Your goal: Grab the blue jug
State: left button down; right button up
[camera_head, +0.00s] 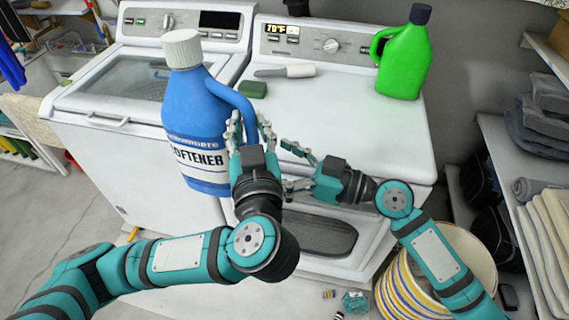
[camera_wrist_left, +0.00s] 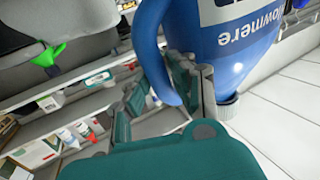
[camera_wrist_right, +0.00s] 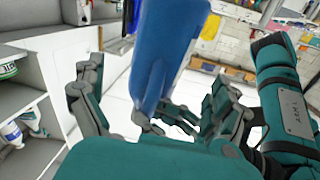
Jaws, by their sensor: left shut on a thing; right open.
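The blue jug (camera_head: 193,117) has a white cap and a white label reading "SOFTENER". It is upright, slightly tilted, in front of the washing machines in the head view. My left gripper (camera_head: 250,128) is shut on the jug's handle at its right side. The left wrist view shows the handle (camera_wrist_left: 154,62) between the fingers (camera_wrist_left: 172,88). My right gripper (camera_head: 290,168) is open, just right of the left gripper and apart from the jug in the head view. In the right wrist view the jug (camera_wrist_right: 168,50) shows beyond the open fingers (camera_wrist_right: 160,108). The jug's underside is hidden in the head view.
A green jug (camera_head: 404,60) with a dark cap stands on the right washer (camera_head: 340,115). A green sponge (camera_head: 253,89) and a white-and-grey brush (camera_head: 288,71) lie there too. A striped basket (camera_head: 470,250) is on the floor at right, beside shelves with folded towels (camera_head: 550,215).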

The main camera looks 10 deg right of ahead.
pick_arm(q)
jog(key=shift+a+r, duration=0.1)
jog(key=shift+r, duration=0.15)
pick_arm(e)
jog(key=x, duration=1)
jog(key=shift+w+a, duration=0.25)
jog(key=shift+a, duration=0.05)
